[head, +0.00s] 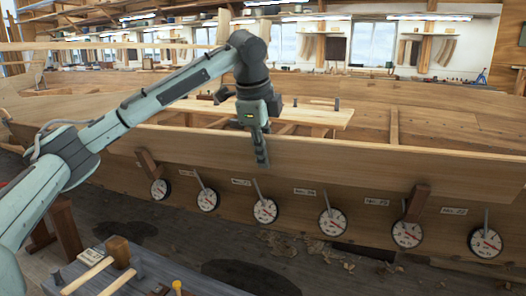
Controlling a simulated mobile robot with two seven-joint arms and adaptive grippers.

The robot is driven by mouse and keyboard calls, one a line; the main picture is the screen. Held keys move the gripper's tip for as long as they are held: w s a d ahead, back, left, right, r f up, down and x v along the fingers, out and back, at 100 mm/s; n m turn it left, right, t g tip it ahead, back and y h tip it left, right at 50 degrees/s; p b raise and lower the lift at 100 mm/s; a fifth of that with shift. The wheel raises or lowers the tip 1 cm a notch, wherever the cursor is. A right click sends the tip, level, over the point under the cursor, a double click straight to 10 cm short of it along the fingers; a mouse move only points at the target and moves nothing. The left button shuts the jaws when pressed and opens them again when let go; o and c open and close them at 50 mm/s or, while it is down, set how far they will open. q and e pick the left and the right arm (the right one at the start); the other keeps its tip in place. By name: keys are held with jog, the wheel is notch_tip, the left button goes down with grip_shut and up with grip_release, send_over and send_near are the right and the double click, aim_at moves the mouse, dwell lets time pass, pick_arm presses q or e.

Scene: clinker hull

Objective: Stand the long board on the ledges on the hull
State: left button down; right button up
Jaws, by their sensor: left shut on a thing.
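The long board (345,157) is a pale wooden plank running along the near side of the hull (290,190), from left of centre to the right edge of the head view. My left gripper (262,152) reaches down over its top edge and is shut on it, near the middle of the picture. Two dark brown wooden ledges, a left one (148,164) and a right one (417,203), stick out from the hull near the board's lower edge. I cannot tell whether the board touches them. My right gripper is not in view.
Several round dials, such as one (332,221), hang along the hull below the board. A grey bench (190,282) with mallets (118,250) stands at the lower left. A plank table surface (310,115) lies behind the board. Shavings litter the floor.

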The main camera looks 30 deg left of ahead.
aim_at(268, 175)
pick_arm(q)
jog(key=shift+w+d+f, duration=0.1)
jog(key=shift+f, duration=0.85)
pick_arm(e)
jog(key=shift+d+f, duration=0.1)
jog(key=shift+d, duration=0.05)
pick_arm(q)
jog(key=c, duration=1.9)
grip_release()
jog(key=o, duration=0.4)
jog(key=shift+w+f, duration=0.55)
jog(key=shift+o, duration=0.2)
jog(key=shift+s+r, duration=0.1)
jog(key=shift+s, duration=0.05)
jog(key=shift+s+g, duration=0.1)
jog(key=shift+g, duration=0.2)
jog(key=v, duration=1.2)
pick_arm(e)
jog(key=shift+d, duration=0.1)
pick_arm(q)
jog(key=shift+r, duration=0.15)
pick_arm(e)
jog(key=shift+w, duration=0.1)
